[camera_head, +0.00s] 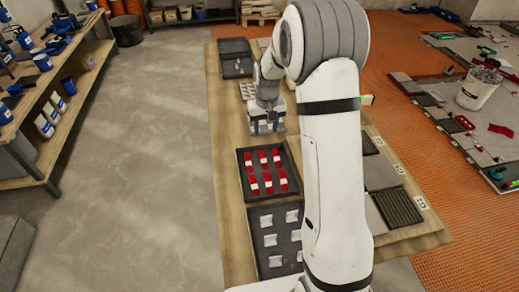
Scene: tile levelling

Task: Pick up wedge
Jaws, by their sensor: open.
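Several red wedges with white middles lie in two rows in a dark tray (291,166) on the wooden bench; one wedge (263,158) is in the middle of the far row. My gripper (266,126) points down over the bench, beyond the far edge of this tray. It is open, with its two bluish fingertips apart, and I see nothing held between them. The wedges are apart from the gripper. My white arm crosses the view and hides part of the bench to the right of the trays.
A second dark tray (281,226) with several pale pieces stands nearer. A far dark tray (236,47) holds small pale items. Dark grey tiles (398,206) lie on the bench's right side. A workbench with bottles (44,127) stands left, across clear grey floor (150,180).

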